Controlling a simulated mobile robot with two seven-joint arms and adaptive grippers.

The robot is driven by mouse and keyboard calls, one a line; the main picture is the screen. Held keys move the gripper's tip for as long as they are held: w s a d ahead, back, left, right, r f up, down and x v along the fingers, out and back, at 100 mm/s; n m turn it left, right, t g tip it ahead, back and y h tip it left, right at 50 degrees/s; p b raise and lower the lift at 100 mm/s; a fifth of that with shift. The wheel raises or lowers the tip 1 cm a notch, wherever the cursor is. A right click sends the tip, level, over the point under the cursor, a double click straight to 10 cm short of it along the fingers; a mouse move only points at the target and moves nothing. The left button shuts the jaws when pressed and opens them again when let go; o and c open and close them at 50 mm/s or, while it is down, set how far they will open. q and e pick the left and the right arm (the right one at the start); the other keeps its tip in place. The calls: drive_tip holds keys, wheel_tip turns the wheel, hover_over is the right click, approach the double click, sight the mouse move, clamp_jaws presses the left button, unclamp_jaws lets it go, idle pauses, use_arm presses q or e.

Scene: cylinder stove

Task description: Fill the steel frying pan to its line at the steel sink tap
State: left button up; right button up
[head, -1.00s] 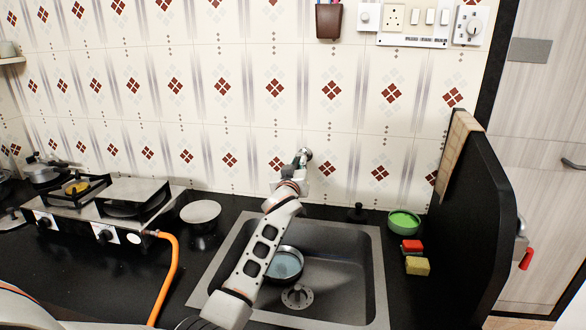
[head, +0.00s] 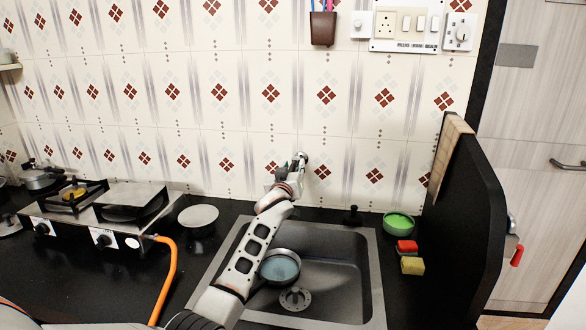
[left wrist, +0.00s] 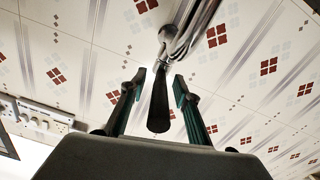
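The steel frying pan (head: 295,256) sits in the steel sink (head: 345,270), with pale bluish water in it. My left forearm partly covers its left side, and I cannot make out its fill line. The steel tap (head: 303,158) is on the tiled wall behind the sink. My left gripper (head: 286,172) is at the tap, partly hidden by its own wrist. In the left wrist view its fingers (left wrist: 160,83) are apart, one on each side of the tap's dark lever (left wrist: 158,108), with gaps visible. I cannot see water running. My right gripper is out of view.
A gas stove (head: 98,215) with an orange hose (head: 170,272) stands left, beside a pale-topped bowl (head: 198,216). A green-filled bowl (head: 398,223) and red and yellow sponges (head: 411,266) are right of the sink. A black partition (head: 462,225) closes the right side.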

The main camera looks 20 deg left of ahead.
use_arm(q)
drive_tip(key=v, duration=1.2)
idle(1.1)
drive_tip(key=b+x, duration=0.6)
drive_tip(key=x, duration=0.4)
drive_tip(key=shift+f, duration=0.1)
drive_tip(key=shift+w+a, duration=0.15)
drive_tip(key=shift+w, duration=0.4)
clamp_jaws()
drive_tip(key=shift+b, duration=0.3)
